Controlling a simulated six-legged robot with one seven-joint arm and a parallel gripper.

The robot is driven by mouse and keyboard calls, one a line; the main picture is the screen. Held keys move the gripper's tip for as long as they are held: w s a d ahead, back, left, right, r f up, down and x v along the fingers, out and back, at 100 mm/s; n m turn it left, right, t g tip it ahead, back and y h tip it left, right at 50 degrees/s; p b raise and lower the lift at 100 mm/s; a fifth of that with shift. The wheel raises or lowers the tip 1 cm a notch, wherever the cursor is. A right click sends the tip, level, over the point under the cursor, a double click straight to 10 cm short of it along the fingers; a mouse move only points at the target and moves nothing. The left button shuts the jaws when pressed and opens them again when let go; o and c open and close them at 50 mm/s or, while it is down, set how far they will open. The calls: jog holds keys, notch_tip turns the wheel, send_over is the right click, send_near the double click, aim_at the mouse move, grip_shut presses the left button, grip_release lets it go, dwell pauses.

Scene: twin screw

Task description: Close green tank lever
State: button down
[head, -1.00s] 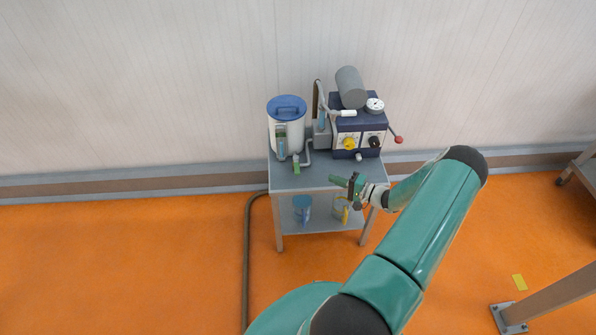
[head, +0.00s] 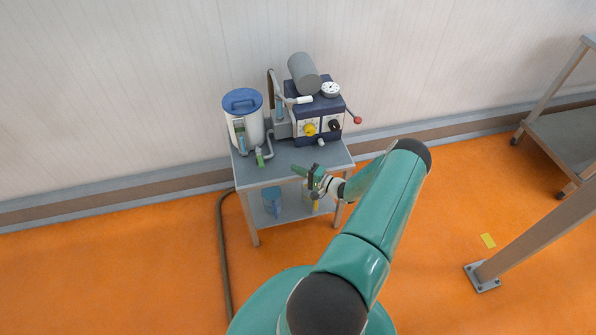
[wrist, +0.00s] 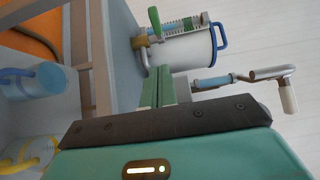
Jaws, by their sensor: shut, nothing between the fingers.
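The green tank lever (head: 260,157) is a small green handle low at the front of the white tank with a blue lid (head: 243,116). In the wrist view the green lever (wrist: 154,20) stands out from a brass-coloured fitting at the tank's base (wrist: 190,50). My gripper (head: 297,169) is shut and empty, in front of the cart and to the right of the lever, apart from it. In the wrist view its green fingers (wrist: 157,84) are together and point toward the tank, with the lever beyond their tips.
The grey cart (head: 262,174) carries a dark blue machine (head: 318,120) with a yellow knob, a gauge, a grey cylinder and a red-knobbed lever. A blue jug (head: 272,203) stands on the lower shelf. A hose lies on the floor at left. Another table stands at right.

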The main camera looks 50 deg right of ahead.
send_near(260, 160)
jog(key=w+d, duration=0.1)
jog(key=w+d+f, duration=0.1)
jog(key=w+d, duration=0.1)
jog(key=shift+w, duration=0.1)
jog(key=shift+w+a+r, duration=0.1)
jog(key=shift+w+a, duration=0.2)
jog(key=shift+a, duration=0.2)
jog(key=shift+w+a, duration=0.3)
jog(key=shift+a, duration=0.25)
jog(key=shift+w+a, duration=0.3)
jog(key=shift+a, duration=0.1)
